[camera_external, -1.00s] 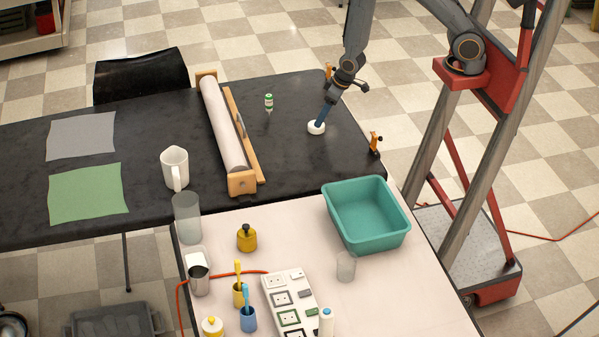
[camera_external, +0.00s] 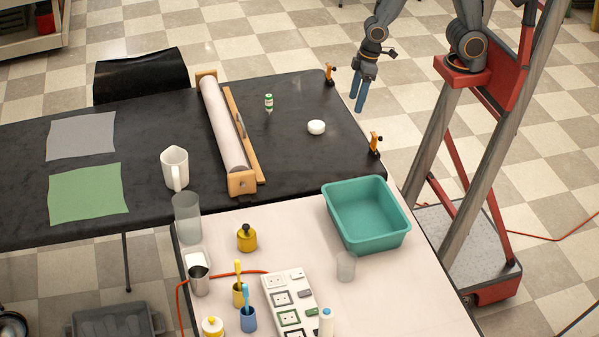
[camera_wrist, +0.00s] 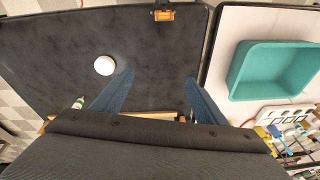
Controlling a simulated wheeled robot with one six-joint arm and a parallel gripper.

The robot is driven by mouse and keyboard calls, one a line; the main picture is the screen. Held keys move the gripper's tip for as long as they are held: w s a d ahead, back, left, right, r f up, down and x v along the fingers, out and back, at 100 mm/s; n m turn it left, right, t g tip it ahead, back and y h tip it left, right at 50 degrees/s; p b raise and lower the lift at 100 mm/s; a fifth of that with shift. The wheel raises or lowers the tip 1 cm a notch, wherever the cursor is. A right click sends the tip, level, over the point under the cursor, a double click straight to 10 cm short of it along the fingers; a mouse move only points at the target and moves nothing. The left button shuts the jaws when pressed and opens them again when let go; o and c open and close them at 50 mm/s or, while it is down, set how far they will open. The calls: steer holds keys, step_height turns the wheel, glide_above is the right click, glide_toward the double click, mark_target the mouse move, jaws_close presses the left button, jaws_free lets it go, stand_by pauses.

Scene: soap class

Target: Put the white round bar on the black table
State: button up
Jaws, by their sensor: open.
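The white round bar (camera_external: 316,127) lies flat on the black table (camera_external: 290,165), right of the paper roll and near the table's right end. It also shows in the wrist view (camera_wrist: 104,65), left of my fingers. My gripper (camera_external: 359,103) is open and empty, raised up and to the right of the bar, apart from it. In the wrist view its two blue fingers (camera_wrist: 160,88) are spread wide with nothing between them.
A long paper roll (camera_external: 222,125) on a wooden holder crosses the black table. A small green-and-white bottle (camera_external: 269,102) stands near it. Orange clamps (camera_external: 375,143) sit on the right edge. A teal basin (camera_external: 366,213) is on the white table, with several cups and bottles.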

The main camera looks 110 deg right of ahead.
steer(key=s+a+r+n+g, duration=0.1)
steer(key=s+a+r+n, duration=0.1)
steer(key=s+r, duration=0.1)
steer(key=shift+s+a, duration=0.35)
steer(key=shift+s, duration=0.35)
steer(key=shift+f+b, duration=0.5)
